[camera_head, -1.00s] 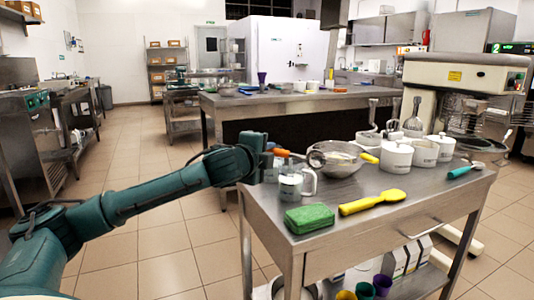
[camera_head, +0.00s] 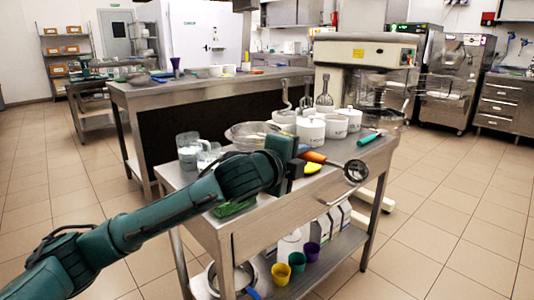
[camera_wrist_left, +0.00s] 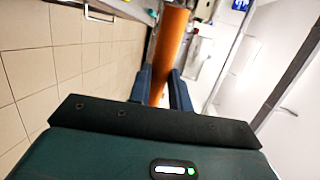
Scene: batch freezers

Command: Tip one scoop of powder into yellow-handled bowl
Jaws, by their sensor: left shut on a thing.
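My left gripper (camera_head: 298,154) is shut on the orange handle of a metal scoop (camera_head: 355,171). The scoop is held out to the right, past the front edge of the steel table. I cannot tell whether powder is in it. The left wrist view shows the orange handle (camera_wrist_left: 168,55) between both fingers (camera_wrist_left: 161,88). The metal bowl (camera_head: 243,131) stands on the table behind my left arm; its yellow handle is mostly hidden. Clear jugs (camera_head: 188,151) with white contents stand left of the bowl. My right gripper is not in view.
White lidded pots (camera_head: 311,132) stand right of the bowl, before a large mixer (camera_head: 365,60). A green sponge (camera_head: 234,207) and a yellow tool (camera_head: 311,168) lie partly behind my arm. A teal-handled tool (camera_head: 369,139) lies at the right. Coloured cups (camera_head: 281,273) stand on the lower shelf.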

